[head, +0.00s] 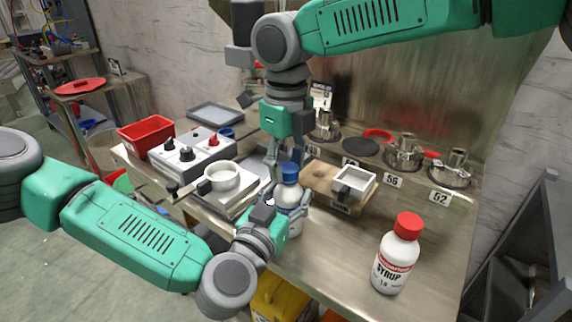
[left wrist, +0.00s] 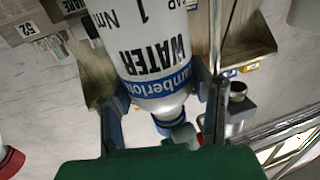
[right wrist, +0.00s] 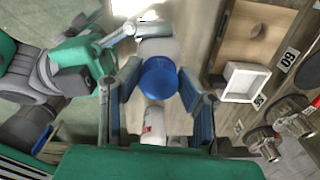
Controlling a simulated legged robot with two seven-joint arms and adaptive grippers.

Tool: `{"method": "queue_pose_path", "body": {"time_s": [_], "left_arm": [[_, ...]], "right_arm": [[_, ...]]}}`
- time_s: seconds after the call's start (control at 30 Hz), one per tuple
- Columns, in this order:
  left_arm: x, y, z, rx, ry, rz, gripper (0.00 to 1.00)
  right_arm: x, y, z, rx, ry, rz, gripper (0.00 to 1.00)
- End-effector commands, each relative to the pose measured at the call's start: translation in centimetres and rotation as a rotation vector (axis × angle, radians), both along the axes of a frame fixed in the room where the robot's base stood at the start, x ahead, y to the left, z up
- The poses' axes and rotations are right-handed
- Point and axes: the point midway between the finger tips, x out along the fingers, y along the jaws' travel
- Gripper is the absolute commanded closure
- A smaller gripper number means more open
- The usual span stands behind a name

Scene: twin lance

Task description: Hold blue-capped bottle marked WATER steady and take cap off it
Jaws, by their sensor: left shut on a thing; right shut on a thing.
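The white bottle marked WATER (head: 288,194) stands upright near the bench's front edge, and its label (left wrist: 155,55) appears upside down in the left wrist view. My left gripper (head: 286,208) is shut around the bottle's body, one finger on each side. The blue cap (head: 289,171) is at the bottle's top. My right gripper (right wrist: 158,76) comes down from above and is shut on the blue cap, which lies between its fingers in the right wrist view. I see no clear gap between cap and bottle, and cannot tell how loose the cap is.
A white SYRUP bottle with a red cap (head: 396,257) stands to the right. A wooden block with a white square frame (head: 350,184) is close behind. A white-ringed device (head: 221,181), a control box (head: 190,150) and a red bin (head: 146,136) are left. Metal pots (head: 449,170) stand behind.

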Motion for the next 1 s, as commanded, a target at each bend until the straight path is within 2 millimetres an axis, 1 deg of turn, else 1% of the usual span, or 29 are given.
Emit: {"method": "queue_pose_path", "body": {"time_s": [0.03, 0.07, 0.37, 0.47, 0.73, 0.77, 0.8, 0.87, 0.97, 1.0], "left_arm": [[-0.4, -0.5, -0.2, 0.002, 0.006, -0.016, 1.0], [-0.4, -0.5, -0.2, 0.002, 0.006, -0.016, 1.0], [-0.1, -0.1, -0.2, 0.001, 0.005, -0.005, 1.0], [-0.1, -0.1, -0.2, 0.002, 0.005, -0.003, 1.0], [0.0, 0.0, -0.2, 0.002, 0.004, 0.0, 1.0], [0.0, 0.0, -0.2, 0.002, 0.004, 0.0, 1.0], [0.0, 0.0, -0.2, 0.002, 0.004, 0.0, 1.0], [0.0, 0.1, -0.2, 0.002, 0.004, 0.0, 1.0], [0.0, 0.1, -0.2, 0.002, 0.004, 0.0, 1.0], [0.0, 0.1, -0.2, 0.002, 0.004, 0.0, 1.0]], "right_arm": [[0.0, 0.3, 0.1, 0.009, -0.003, 0.001, 0.58], [0.0, 0.3, 0.1, 0.009, -0.003, 0.001, 0.47], [0.0, 0.1, 0.0, 0.003, 0.0, -0.002, 0.47], [0.0, 0.1, 0.5, 0.003, -0.001, -0.002, 0.47], [0.0, 0.1, 3.8, 0.001, -0.003, -0.003, 0.47], [0.0, 0.1, 4.1, 0.002, -0.002, -0.003, 0.47], [0.0, 0.1, 4.4, 0.001, -0.001, -0.003, 0.51], [0.0, 0.2, 4.6, 0.004, -0.002, -0.002, 0.51], [-0.2, 1.0, 5.3, 0.031, -0.022, 0.001, 0.51], [-0.4, 1.7, 5.9, 0.053, -0.039, 0.003, 0.51]]}}
